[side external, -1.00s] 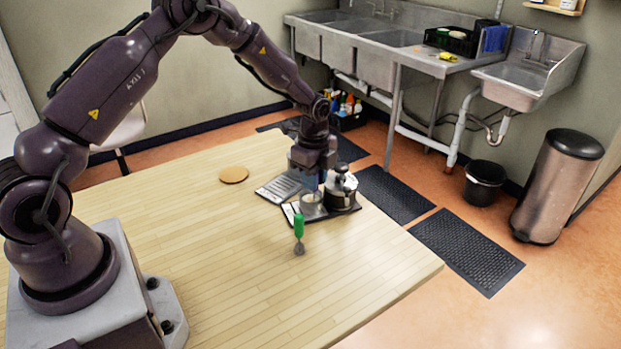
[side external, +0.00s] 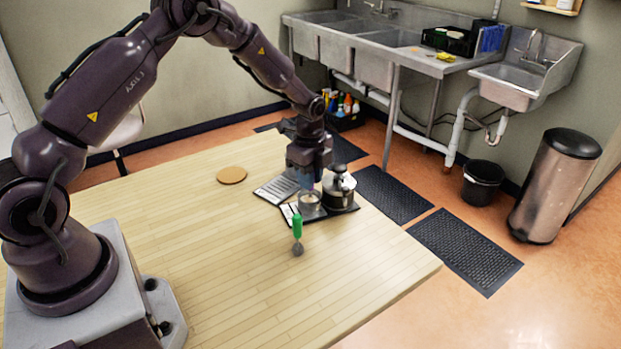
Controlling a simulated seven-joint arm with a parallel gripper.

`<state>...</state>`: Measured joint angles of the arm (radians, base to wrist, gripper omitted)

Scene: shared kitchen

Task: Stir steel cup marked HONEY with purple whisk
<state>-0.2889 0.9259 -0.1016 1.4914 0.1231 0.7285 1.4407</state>
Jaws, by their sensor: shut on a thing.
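My gripper (side external: 309,178) points down over a small steel cup (side external: 309,203) on the right part of the wooden table. It is shut on a slim handle, which I take to be the purple whisk; the fingers hide most of it. The whisk's lower end is at the cup's mouth, and I cannot tell how deep it reaches. No HONEY marking can be read on the cup at this size.
A green-handled utensil (side external: 297,232) is in front. A round cork mat (side external: 231,175) lies further left. The table's near half is clear.

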